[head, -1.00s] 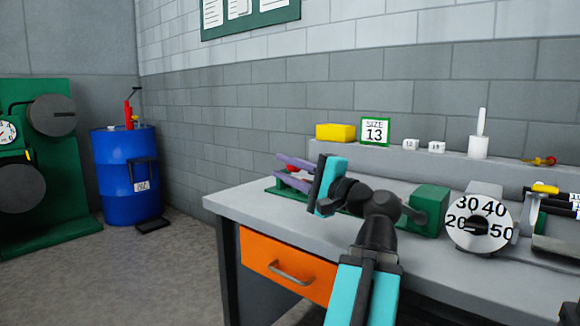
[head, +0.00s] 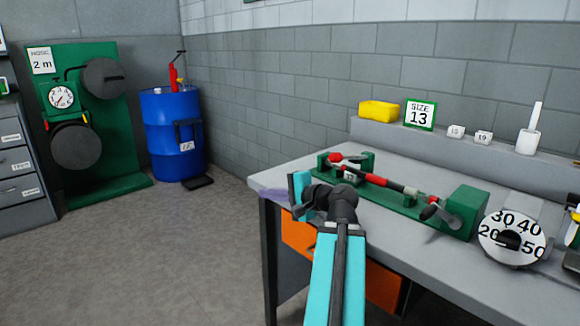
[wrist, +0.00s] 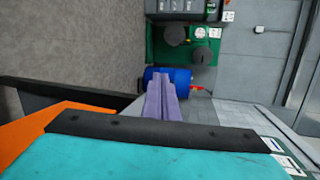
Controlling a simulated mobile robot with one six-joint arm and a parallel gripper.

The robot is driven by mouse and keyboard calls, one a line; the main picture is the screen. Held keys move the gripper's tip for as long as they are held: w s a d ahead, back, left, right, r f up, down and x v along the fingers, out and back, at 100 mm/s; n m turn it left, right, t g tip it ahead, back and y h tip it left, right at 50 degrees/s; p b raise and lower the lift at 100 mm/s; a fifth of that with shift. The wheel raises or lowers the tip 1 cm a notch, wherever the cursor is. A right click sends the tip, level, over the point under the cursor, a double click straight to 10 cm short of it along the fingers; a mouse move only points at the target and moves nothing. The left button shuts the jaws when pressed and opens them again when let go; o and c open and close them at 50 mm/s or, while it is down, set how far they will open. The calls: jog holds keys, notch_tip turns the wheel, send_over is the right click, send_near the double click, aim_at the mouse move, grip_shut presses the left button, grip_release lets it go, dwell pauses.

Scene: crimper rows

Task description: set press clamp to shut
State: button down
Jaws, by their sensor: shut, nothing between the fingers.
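A long green fixture (head: 398,203) lies on the grey bench, with a red-and-black rod along it. A red knob (head: 335,158) is at its left end, beside a small green block. A dark lever with a red tip (head: 432,203) sits near the larger green block (head: 466,211) at its right end. I cannot tell which of these is the press clamp's handle, or its setting. My gripper (head: 268,193) has purple fingers, shut and empty, at the bench's left edge, apart from the fixture. The shut fingers also show in the wrist view (wrist: 163,98).
A dial (head: 513,240) stands at the bench's right. A yellow block (head: 379,111), a "SIZE 13" sign (head: 420,115) and small white blocks sit on the back ledge. A blue drum (head: 172,135) and a green gauge panel (head: 120,150) stand left. The floor between is clear.

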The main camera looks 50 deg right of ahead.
jog(key=w+a+f+n+g+y+p, duration=0.2)
jog(key=w+a+f+n+g+p, duration=0.15)
jog(key=a+f+p, duration=0.45)
jog(key=w+a+f+n+g+y+p, duration=0.2)
jog(key=w+a+f+g+p, duration=0.3)
jog(key=a+f, duration=0.4)
jog(key=s+a+f+n+g+p, duration=0.25)
jog(key=a+f+p, duration=0.2)
jog(key=a, duration=0.35)
jog(key=s+a+f+n+g+p, duration=0.2)
jog(key=s+a+f+p, duration=0.1)
jog(key=a+p, duration=0.4)
jog(key=s+a+f+n+g+h+p, duration=0.1)
jog(key=s+a+p, duration=0.5)
jog(key=s, duration=0.6)
jog(key=s+a+f+n+g+h+p, duration=0.2)
jog(key=s+a+n+g+p, duration=0.4)
jog(key=s, duration=0.6)
jog(key=n+h+p, duration=0.1)
jog(key=n+p, duration=0.1)
jog(key=p, duration=0.1)
jog(key=shift+a+n, duration=0.3)
jog(key=shift+s, duration=0.1)
